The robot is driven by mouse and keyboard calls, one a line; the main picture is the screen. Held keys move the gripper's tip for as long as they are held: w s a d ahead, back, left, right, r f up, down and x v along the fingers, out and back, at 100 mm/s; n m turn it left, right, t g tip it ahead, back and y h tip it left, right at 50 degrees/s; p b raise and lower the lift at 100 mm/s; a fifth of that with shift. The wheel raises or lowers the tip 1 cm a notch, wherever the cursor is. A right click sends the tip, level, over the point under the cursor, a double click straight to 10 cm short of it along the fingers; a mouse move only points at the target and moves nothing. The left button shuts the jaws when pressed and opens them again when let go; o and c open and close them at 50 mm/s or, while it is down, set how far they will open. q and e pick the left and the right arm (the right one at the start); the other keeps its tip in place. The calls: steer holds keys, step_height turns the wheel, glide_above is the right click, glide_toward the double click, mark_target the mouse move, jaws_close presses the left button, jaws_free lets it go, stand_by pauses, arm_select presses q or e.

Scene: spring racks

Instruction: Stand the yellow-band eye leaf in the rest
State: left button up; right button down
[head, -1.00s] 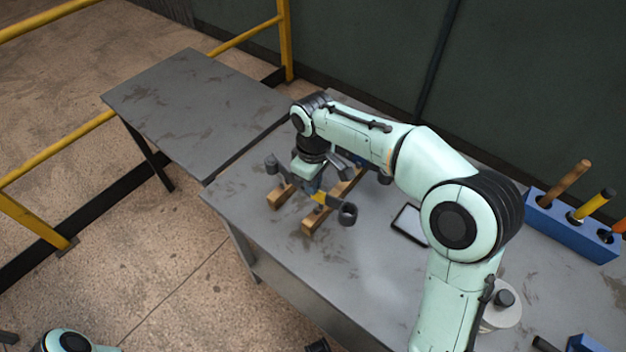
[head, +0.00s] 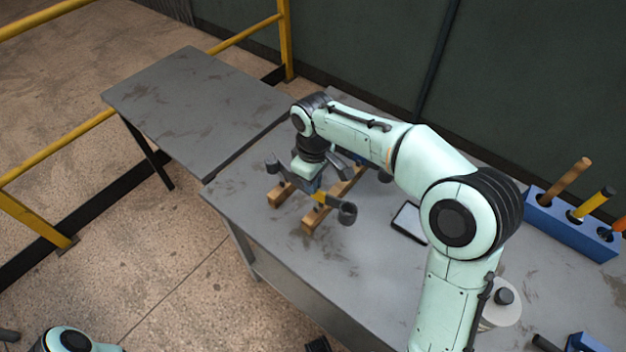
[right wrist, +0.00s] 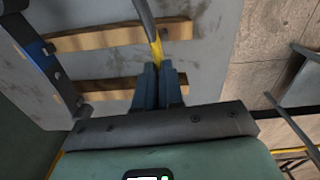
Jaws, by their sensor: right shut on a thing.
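The yellow-band eye leaf (head: 320,197) is a dark grey strip with a rolled eye at its end and a yellow band. It lies across or just above wooden bars; I cannot tell if it touches them. My right gripper (head: 311,188) points down and is shut on it near the band. In the right wrist view the leaf (right wrist: 156,48) runs up from between the closed fingers (right wrist: 158,70). My left gripper is out of view. I cannot make out the rest for certain.
Two wooden bars (head: 313,220) lie under the leaf. Another dark leaf with a blue band (right wrist: 36,48) is at left in the right wrist view. A dark-framed tablet-like plate (head: 409,222) and a blue tool block (head: 572,228) are to the right. The left table (head: 195,105) is bare.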

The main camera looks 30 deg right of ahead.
mark_target(313, 197)
steer(key=shift+f, duration=0.1)
stand_by(0.3)
arm_select(q)
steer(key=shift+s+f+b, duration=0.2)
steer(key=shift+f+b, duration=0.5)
steer(key=shift+b, duration=0.05)
arm_select(e)
steer(key=shift+f, duration=1.7)
stand_by(0.6)
steer(key=shift+c, duration=2)
jaws_free()
steer(key=shift+f, duration=0.1)
steer(key=shift+r+p, duration=1.8)
steer(key=shift+r, duration=0.5)
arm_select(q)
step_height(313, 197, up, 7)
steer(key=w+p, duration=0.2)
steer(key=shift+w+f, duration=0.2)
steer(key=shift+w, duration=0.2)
arm_select(e)
steer(key=shift+r, duration=1.75)
